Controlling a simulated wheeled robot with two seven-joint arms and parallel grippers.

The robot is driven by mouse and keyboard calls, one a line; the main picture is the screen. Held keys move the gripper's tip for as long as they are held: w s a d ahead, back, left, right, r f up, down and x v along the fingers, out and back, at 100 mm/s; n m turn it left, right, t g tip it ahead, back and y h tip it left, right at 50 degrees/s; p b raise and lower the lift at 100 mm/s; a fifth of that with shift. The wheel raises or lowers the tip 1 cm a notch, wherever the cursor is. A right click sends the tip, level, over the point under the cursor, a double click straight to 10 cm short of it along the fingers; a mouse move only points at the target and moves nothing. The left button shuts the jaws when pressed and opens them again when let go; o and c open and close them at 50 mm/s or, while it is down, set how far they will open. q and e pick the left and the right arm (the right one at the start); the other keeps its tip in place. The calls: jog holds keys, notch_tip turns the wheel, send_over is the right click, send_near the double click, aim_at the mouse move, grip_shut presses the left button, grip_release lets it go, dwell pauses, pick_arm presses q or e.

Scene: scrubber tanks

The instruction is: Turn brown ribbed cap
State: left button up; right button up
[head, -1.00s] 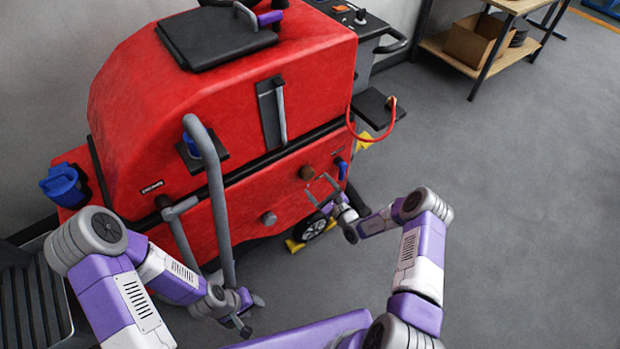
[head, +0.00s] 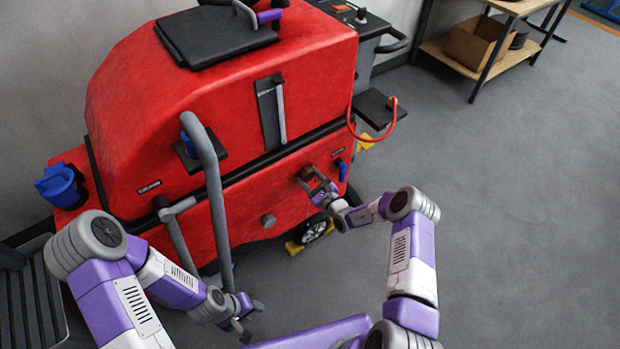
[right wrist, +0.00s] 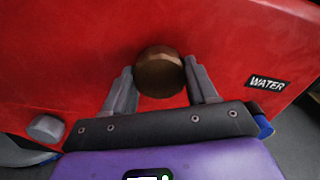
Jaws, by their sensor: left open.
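The brown ribbed cap (head: 306,173) sticks out of the red machine's lower side wall, near its right end. In the right wrist view the cap (right wrist: 160,73) lies between the two grey fingertips of my right gripper (right wrist: 160,70). The fingers stand apart on either side of it, close to its edges; contact is hard to tell. In the head view my right gripper (head: 318,183) is right at the cap and partly covers it. My left gripper (head: 252,320) is open and empty, low in front of the machine, near the grey bent pipe.
A grey knob (head: 268,220) sits left of the cap on the red wall; it also shows in the right wrist view (right wrist: 45,128). A "WATER" label (right wrist: 267,83) is right of the cap. A red hose (head: 378,135) loops above right. Open floor lies right.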

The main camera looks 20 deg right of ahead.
jog(key=shift+c, duration=1)
jog(key=shift+m, duration=0.3)
jog(key=m, duration=0.5)
jog(key=shift+m, duration=0.3)
jog(key=m, duration=0.3)
jog(key=shift+p, duration=0.3)
jog(key=shift+m, duration=2)
jog(key=o, duration=1.1)
jog(key=shift+c, duration=0.2)
